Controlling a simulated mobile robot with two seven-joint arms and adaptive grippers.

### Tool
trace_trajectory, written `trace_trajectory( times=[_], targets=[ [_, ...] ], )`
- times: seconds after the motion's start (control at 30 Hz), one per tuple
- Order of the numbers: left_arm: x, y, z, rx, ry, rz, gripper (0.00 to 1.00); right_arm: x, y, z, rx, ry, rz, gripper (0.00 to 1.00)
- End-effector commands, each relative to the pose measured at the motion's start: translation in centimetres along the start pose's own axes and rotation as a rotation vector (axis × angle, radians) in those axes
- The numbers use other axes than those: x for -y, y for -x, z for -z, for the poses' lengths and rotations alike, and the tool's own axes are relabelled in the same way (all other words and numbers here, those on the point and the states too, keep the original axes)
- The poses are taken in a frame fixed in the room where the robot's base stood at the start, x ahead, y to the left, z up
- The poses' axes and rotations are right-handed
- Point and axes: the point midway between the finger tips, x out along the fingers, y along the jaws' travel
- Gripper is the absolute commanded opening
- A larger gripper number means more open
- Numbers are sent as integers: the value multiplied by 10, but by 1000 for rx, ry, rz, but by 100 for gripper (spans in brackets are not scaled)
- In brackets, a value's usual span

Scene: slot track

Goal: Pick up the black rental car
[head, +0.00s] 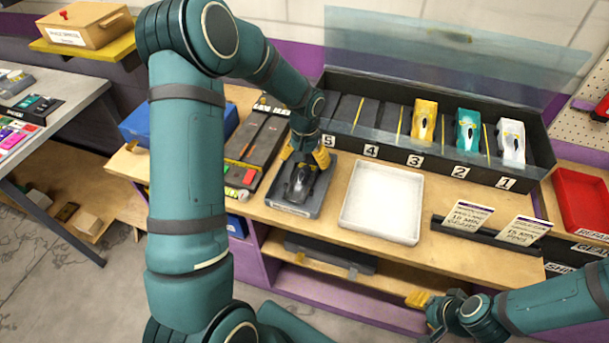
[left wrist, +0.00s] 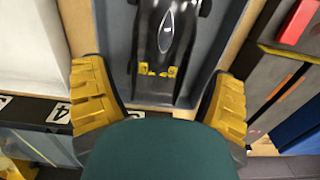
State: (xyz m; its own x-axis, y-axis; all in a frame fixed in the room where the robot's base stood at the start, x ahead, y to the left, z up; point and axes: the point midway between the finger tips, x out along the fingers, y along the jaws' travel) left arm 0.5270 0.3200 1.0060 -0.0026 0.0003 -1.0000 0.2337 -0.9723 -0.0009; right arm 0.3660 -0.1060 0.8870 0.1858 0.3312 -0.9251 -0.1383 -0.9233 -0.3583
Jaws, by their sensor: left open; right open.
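The black rental car (head: 300,182) lies in a dark grey tray (head: 313,207) on the wooden counter. It also shows in the left wrist view (left wrist: 167,70), with a pale teardrop canopy and small yellow marks. My left gripper (head: 306,157) is above the far end of the car, its yellow fingers spread. In the left wrist view the open fingers (left wrist: 160,98) stand on either side of the tray, with the car between them and no visible contact. My right gripper (head: 425,305) is open and empty near the front edge of the counter at the lower right.
A white tray (head: 382,225) stands right of the grey tray. Behind is a numbered slot rack (head: 400,158) with yellow, teal and white cars under a raised clear lid (head: 450,70).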

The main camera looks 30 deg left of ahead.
Motion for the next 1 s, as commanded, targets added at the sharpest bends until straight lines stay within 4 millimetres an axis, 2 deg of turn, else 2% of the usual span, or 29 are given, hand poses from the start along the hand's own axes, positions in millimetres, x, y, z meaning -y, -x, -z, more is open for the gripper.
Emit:
trace_trajectory(
  times=[0.17, 0.5, 0.83, 1.0],
  targets=[
    [0, -10, 0, 1, 1, -1, 85, 0, 0, 0, 0, 0, 0, 47],
    [1, -54, 0, 1, -1, -1, 85, 1, 3, 0, 0, 0, 1, 47],
    [2, -59, 0, -1, 0, -1, 84, 1, 3, 0, 0, 0, 1, 47],
    [2, -59, 0, -1, 0, -1, 27, 1, 3, 0, 0, 0, 1, 47]
  ],
)
